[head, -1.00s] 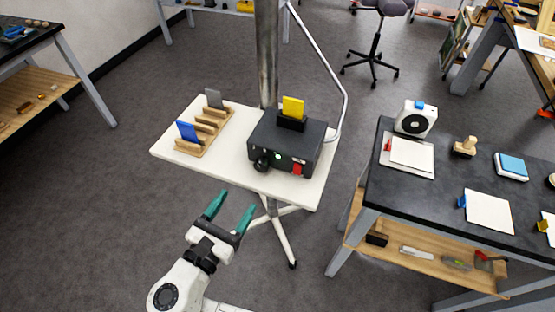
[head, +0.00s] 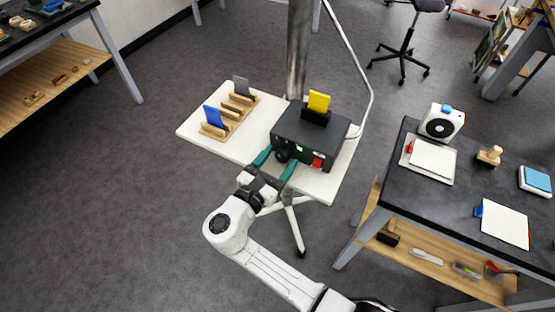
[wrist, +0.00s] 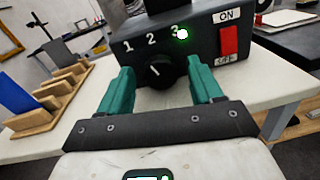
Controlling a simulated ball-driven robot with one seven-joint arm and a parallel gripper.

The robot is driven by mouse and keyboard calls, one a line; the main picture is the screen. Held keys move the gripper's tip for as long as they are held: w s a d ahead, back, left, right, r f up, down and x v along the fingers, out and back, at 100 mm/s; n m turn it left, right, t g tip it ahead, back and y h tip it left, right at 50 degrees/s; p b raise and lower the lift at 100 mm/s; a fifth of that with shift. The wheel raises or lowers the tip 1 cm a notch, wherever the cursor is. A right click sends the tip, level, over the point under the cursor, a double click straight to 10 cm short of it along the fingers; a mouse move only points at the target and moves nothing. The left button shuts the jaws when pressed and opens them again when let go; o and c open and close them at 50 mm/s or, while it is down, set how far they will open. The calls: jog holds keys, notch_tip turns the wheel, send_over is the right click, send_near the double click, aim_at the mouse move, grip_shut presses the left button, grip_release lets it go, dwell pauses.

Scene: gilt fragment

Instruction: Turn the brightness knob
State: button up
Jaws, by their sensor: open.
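The brightness knob (wrist: 159,72) is a black dial with a white pointer line on the front of a dark box (head: 312,128). A green light (wrist: 182,34) glows by the 3. In the head view the knob (head: 283,155) is partly hidden by my gripper (head: 275,160). In the wrist view the green fingers of my gripper (wrist: 160,80) are open, one on each side of the knob, with gaps showing between them and it.
A red ON/OFF switch (wrist: 228,41) sits right of the knob. The box stands on a small white table (head: 203,122). A wooden rack (head: 233,117) with a blue card and a grey card stands to its left. A yellow card (head: 319,101) sits in the box's top.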

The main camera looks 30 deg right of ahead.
jog(key=shift+c, duration=0.2)
jog(key=c, duration=1)
jog(key=m+b, duration=0.1)
jog(key=m, duration=0.1)
jog(key=shift+f+m, duration=0.1)
jog(key=shift+m, duration=0.3)
jog(key=shift+m+b, duration=0.45)
jog(key=shift+m, duration=0.25)
jog(key=o, duration=1)
jog(key=shift+s, duration=0.1)
jog(key=shift+o, duration=0.2)
